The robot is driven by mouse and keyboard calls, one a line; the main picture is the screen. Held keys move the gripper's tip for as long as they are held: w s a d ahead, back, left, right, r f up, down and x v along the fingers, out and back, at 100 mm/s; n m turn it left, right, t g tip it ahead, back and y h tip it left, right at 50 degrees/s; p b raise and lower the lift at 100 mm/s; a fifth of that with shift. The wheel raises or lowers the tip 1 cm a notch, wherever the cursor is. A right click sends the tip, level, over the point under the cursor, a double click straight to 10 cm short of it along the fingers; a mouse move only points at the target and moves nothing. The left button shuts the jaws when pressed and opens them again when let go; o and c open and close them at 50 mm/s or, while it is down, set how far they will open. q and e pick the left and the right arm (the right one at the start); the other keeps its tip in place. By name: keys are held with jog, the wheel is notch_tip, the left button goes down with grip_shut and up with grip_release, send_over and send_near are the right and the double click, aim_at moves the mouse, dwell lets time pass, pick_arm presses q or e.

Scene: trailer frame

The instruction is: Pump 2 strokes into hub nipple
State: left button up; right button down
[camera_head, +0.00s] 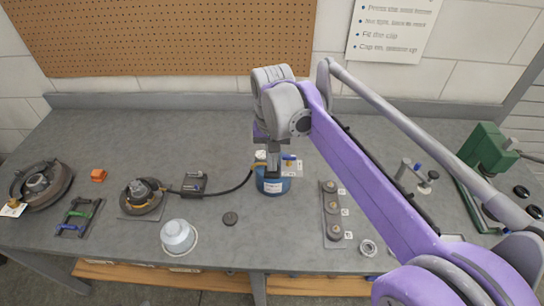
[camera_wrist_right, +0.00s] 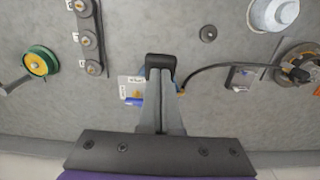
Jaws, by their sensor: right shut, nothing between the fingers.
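A blue pump can (camera_head: 271,187) with a white label stands near the middle of the bench. A black hose (camera_head: 228,189) runs left from it to the hub (camera_head: 142,197), a dark round part with a yellowish ring and raised centre on a grey plate. The hub also shows at the right edge of the right wrist view (camera_wrist_right: 297,66). My right gripper (camera_head: 273,174) points down over the can, shut and empty, its fingers hiding part of the pump's top. In the right wrist view its dark fingertips (camera_wrist_right: 160,68) cover most of the can; contact cannot be told. My left gripper is out of view.
A grey bracket (camera_head: 194,183) stands by the hose. A white cup-shaped part (camera_head: 178,237) and a dark disc (camera_head: 230,218) lie in front. A strip with round parts (camera_head: 332,210) lies right of the can. A green vise (camera_head: 487,149) stands far right.

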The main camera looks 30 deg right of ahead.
jog(key=shift+w+r+p, duration=0.2)
jog(key=shift+r+p, duration=0.9)
jog(key=shift+r, duration=1.4)
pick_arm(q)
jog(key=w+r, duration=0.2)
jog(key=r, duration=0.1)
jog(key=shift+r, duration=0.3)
pick_arm(e)
jog(key=shift+f, duration=0.1)
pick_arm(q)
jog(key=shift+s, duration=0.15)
pick_arm(e)
jog(key=shift+s, duration=0.1)
jog(key=s+a+f+n+t, duration=0.3)
jog(key=s+f, duration=0.3)
jog(key=f, duration=0.1)
jog(key=s+a+f+n+t, duration=0.3)
jog(key=s+f, duration=0.3)
jog(key=shift+a+f, duration=0.35)
jog(key=shift+s, duration=0.1)
